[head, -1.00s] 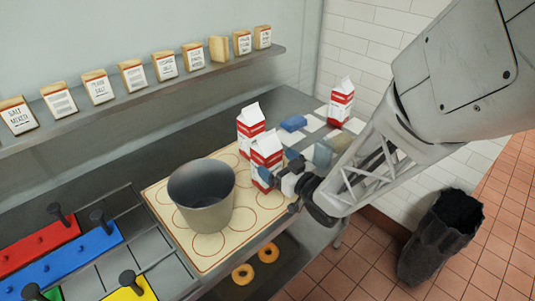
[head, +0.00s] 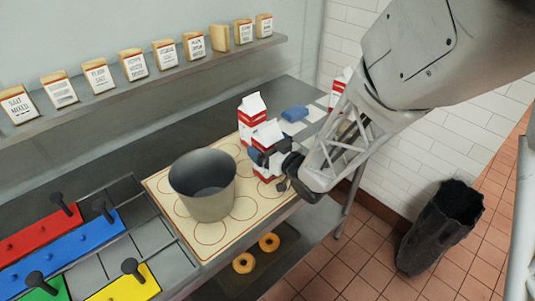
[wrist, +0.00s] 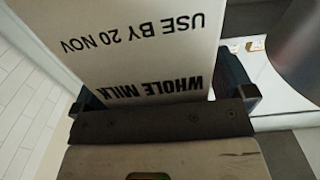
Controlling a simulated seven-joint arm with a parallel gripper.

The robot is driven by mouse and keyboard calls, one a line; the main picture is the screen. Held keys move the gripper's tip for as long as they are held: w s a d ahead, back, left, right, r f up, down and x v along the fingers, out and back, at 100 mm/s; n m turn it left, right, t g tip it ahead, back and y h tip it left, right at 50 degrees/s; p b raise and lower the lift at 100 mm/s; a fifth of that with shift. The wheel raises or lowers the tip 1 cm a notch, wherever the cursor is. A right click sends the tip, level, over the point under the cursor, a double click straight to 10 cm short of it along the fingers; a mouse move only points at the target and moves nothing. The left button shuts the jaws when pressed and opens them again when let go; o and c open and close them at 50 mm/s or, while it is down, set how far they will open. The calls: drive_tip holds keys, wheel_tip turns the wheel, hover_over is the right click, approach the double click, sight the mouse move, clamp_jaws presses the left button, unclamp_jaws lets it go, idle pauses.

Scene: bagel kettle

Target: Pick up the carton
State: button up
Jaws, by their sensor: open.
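Three red-and-white milk cartons are in the head view. The front carton (head: 268,133) stands on the circle-marked board, partly hidden by my gripper (head: 270,157). A second carton (head: 253,106) stands just behind it. A third carton (head: 338,84) is at the back right, mostly hidden by my arm. In the wrist view a white carton (wrist: 145,45) reading "WHOLE MILK" and "USE BY 20 NOV" fills the space between my gripper's open dark blue fingers (wrist: 165,92). Whether the fingers touch it I cannot tell.
A grey kettle (head: 203,185) stands on the board (head: 216,243) just left of the front carton. A blue block (head: 295,113) lies behind on the counter. Coloured bars with black knobs are at left. Two bagels (head: 256,252) lie on a lower shelf. A black bin (head: 440,228) stands on the floor.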

sight(274, 140)
drive_tip(key=shift+c, duration=0.3)
drive_tip(key=c, duration=1.6)
drive_tip(key=shift+r, duration=0.2)
drive_tip(key=shift+r, duration=1.65)
drive_tip(key=s+d, duration=0.2)
drive_tip(key=s, duration=0.5)
drive_tip(key=s+d+r, duration=0.1)
drive_tip(key=s+d, duration=0.2)
drive_tip(key=s, duration=0.5)
drive_tip(key=shift+d+r, duration=0.2)
